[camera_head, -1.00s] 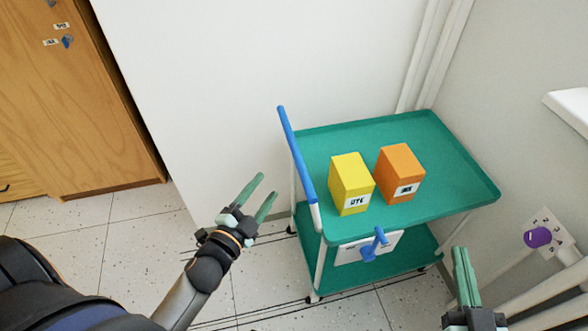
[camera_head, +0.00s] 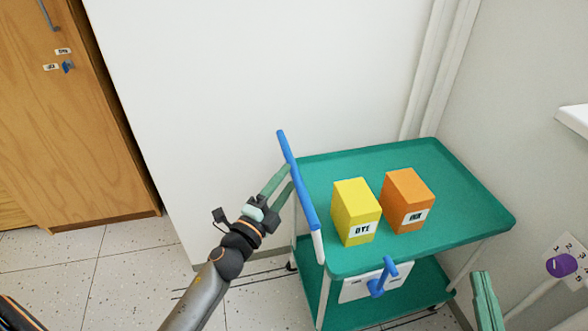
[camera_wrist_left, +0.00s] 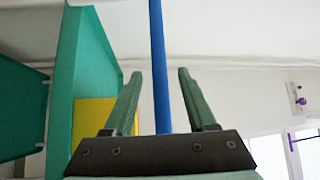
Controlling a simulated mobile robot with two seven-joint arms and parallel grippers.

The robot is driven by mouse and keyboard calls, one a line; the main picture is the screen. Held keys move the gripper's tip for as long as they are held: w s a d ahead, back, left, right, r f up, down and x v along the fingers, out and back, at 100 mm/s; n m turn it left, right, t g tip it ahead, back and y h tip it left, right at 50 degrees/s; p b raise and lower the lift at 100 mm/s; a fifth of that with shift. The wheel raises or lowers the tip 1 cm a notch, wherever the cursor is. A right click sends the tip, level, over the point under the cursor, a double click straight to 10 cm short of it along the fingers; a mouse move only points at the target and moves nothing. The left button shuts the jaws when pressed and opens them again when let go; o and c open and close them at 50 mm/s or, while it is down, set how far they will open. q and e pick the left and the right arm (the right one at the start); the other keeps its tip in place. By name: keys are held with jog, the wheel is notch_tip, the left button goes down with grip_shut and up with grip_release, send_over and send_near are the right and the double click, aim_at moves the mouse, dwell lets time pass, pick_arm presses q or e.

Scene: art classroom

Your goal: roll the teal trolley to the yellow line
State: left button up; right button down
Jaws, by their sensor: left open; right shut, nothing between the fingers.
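The teal trolley (camera_head: 449,178) stands in the corner by the white wall, with a blue push bar (camera_head: 296,178) along its left end. A yellow box (camera_head: 355,211) labelled DYE and an orange box (camera_head: 407,200) stand on its top shelf. My left gripper (camera_head: 282,180) is open at the blue bar. In the left wrist view the bar (camera_wrist_left: 159,75) runs between the two open fingers (camera_wrist_left: 157,95), and I cannot tell whether they touch it. My right gripper (camera_head: 484,290) is shut and empty, in front of the trolley's right side. No yellow line shows.
A blue lever (camera_head: 380,281) and a white panel sit on the trolley's near side. A wooden cabinet (camera_head: 75,130) stands at the left. A purple knob (camera_head: 561,265) is on the right wall. Speckled floor (camera_head: 115,285) lies free at the left.

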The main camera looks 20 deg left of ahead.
aim_at(294, 171)
pick_arm(q)
jog(key=shift+w+d+r, duration=0.1)
jog(key=shift+w+r, duration=0.05)
jog(key=shift+w, duration=0.9)
jog(key=shift+w+d+r, duration=0.1)
jog(key=shift+w, duration=0.95)
grip_shut()
